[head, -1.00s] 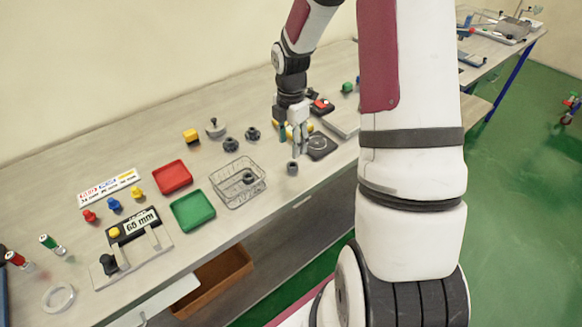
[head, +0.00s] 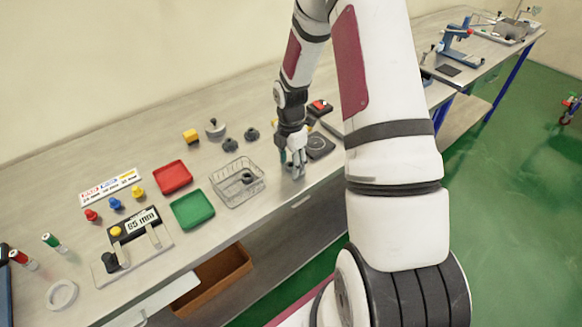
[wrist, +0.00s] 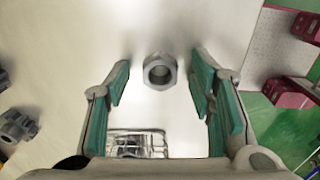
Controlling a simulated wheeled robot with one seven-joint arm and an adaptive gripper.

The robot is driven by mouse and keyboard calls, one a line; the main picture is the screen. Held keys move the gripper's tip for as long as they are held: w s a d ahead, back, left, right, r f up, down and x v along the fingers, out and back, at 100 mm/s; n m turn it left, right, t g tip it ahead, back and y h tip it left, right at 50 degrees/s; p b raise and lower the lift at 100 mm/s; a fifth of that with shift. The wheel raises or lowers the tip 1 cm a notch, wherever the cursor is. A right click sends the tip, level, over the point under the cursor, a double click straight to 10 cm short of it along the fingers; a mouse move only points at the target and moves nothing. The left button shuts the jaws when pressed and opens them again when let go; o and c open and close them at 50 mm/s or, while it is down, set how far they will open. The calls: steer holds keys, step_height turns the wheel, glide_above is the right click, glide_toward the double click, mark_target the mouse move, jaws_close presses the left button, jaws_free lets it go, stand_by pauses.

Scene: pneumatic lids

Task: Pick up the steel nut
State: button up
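The steel nut (wrist: 160,71), a grey hexagonal ring with a round hole, stands on the bench in the wrist view. It appears between the two green-padded fingers, towards their far ends, with a gap on both sides. My gripper (wrist: 160,88) is open and empty. In the head view my gripper (head: 294,165) points down over the nut's place near the bench's front edge, and its fingers largely hide the nut.
A wire basket (head: 214,190) with a dark part inside stands left of my gripper; it also shows in the wrist view (wrist: 115,133). A dark square plate (head: 327,151) lies close on the right. Green (head: 193,226) and red (head: 160,185) trays are further left.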

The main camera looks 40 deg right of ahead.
jaws_close()
steer(key=shift+r, duration=0.1)
